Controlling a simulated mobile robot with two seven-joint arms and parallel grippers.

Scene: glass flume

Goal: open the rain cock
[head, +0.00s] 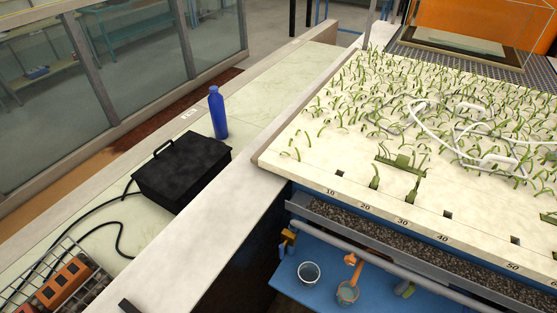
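I cannot surely pick out the rain cock. A small yellow-orange fitting (288,240) sits below the near left corner of the planted bed, beside the grey pipe; it is too small to tell whether it is a cock or how it is turned. An orange-handled piece (352,262) shows below the same pipe, just above a grey-green cup (347,293); its kind is unclear. Neither of my grippers shows in the head view.
The pale bed (290,165) with green sprouts and a white looped hose (432,125) fills the right. A black box (182,172), a blue bottle (217,112) and a wire basket (62,285) stand left. A white cup (309,273) stands on the blue shelf (300,252).

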